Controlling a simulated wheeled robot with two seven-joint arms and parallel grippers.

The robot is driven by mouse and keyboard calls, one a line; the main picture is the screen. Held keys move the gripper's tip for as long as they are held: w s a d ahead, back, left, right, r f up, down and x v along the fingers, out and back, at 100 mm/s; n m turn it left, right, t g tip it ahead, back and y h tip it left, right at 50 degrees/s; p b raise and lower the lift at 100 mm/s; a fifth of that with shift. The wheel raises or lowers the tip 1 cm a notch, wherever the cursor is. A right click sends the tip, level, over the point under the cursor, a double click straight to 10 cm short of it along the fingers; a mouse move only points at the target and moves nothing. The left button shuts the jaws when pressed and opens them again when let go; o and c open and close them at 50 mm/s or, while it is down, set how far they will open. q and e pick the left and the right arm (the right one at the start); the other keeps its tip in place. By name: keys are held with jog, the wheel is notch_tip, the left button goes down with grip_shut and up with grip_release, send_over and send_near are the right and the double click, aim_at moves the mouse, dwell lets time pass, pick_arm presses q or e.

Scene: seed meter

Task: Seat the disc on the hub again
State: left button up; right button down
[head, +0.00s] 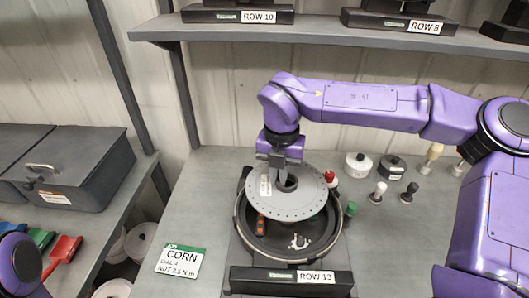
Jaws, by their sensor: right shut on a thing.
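The disc (295,208), a light grey plate with small holes round its rim and a white label, is over the upper part of a black round meter housing (241,243). My right gripper (279,170) points down at the disc's upper part, beside its dark centre opening, and is shut on the disc. The disc covers the upper part of the housing, and the hub cannot be made out clearly. I cannot tell if the disc touches the housing. The lower housing floor shows, with small white bits and an orange-brown part. My left gripper is not in view.
Behind a "ROW 13" label (315,276) stands the housing. A green-topped "CORN" card (181,261) lies left. Red (331,178) and green (351,208) knobs stand close right, with lidded tins (358,165) and several small knobbed tools beyond. A shelf (300,30) hangs above.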

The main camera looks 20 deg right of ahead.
aim_at(284, 192)
jog(key=s+b, duration=0.1)
jog(key=s+f, duration=0.1)
jog(key=s+b, duration=0.1)
jog(key=s, duration=0.1)
jog(key=shift+s+d+f+b, duration=0.1)
jog(key=shift+f+b, duration=0.5)
jog(key=shift+f, duration=0.05)
jog(key=shift+w+f, duration=0.95)
jog(key=shift+w, duration=0.3)
jog(key=shift+w+f, duration=0.15)
jog(key=shift+w, duration=0.25)
jog(key=shift+s+r, duration=0.4)
jog(key=shift+s, duration=0.4)
jog(key=shift+w+f, duration=0.3)
jog(key=shift+w, duration=0.3)
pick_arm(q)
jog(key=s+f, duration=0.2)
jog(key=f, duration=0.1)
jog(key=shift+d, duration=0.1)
pick_arm(e)
jog(key=shift+s+r, duration=0.1)
jog(key=shift+s, duration=0.15)
